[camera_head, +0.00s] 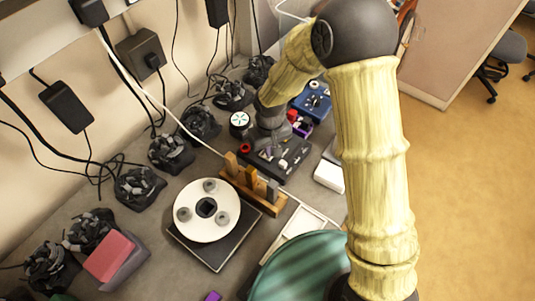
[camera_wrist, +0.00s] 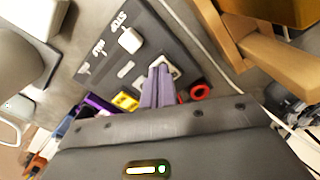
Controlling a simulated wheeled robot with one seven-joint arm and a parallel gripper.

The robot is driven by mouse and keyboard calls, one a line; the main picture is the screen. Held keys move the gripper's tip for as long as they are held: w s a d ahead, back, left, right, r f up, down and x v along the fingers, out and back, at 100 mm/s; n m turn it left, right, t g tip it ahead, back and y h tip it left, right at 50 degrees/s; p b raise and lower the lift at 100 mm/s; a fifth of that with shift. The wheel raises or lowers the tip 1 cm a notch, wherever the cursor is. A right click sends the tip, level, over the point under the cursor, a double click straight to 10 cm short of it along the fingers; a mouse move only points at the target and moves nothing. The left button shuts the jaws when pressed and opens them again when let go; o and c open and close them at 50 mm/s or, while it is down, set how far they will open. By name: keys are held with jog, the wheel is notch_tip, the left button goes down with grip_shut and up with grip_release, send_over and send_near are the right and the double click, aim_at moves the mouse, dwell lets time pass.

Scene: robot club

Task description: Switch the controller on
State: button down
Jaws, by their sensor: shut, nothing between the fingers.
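The controller is a dark panel (camera_head: 262,165) on the bench in the head view, beneath the end of my arm. My gripper (camera_wrist: 160,70) is shut and empty. Its pale purple-grey fingertips are over a white-framed part (camera_wrist: 174,70) of the panel and partly hide it. I cannot tell whether they touch it. In the head view my wrist hides part of the controller.
A wooden rack (camera_head: 255,192) stands close in front of the controller, and also shows in the wrist view (camera_wrist: 270,55). A white disc (camera_head: 190,212) on a dark base is at front left. A blue box (camera_head: 318,103) is behind, and a white box (camera_head: 328,176) is to the right.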

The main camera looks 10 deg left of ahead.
jog(key=shift+f+b, duration=0.4)
jog(key=shift+f, duration=0.2)
dwell(0.4)
jog(key=shift+r, duration=0.1)
jog(key=shift+r+p, duration=2.7)
jog(key=shift+r, duration=0.75)
jog(key=s+d+r+m+t, duration=0.1)
jog(key=d+r, duration=0.3)
jog(key=d, duration=0.4)
jog(key=s+d+r+m, duration=0.3)
jog(key=d+r+m, duration=0.1)
jog(key=d, duration=0.5)
jog(key=s+d+r+m+t, duration=0.1)
jog(key=s+d+r+m, duration=0.1)
jog(key=d, duration=0.7)
notch_tip(320, 180, up, 2)
jog(key=shift+s+r+t, duration=0.1)
jog(key=shift+s+t, duration=0.2)
jog(key=shift+s, duration=0.2)
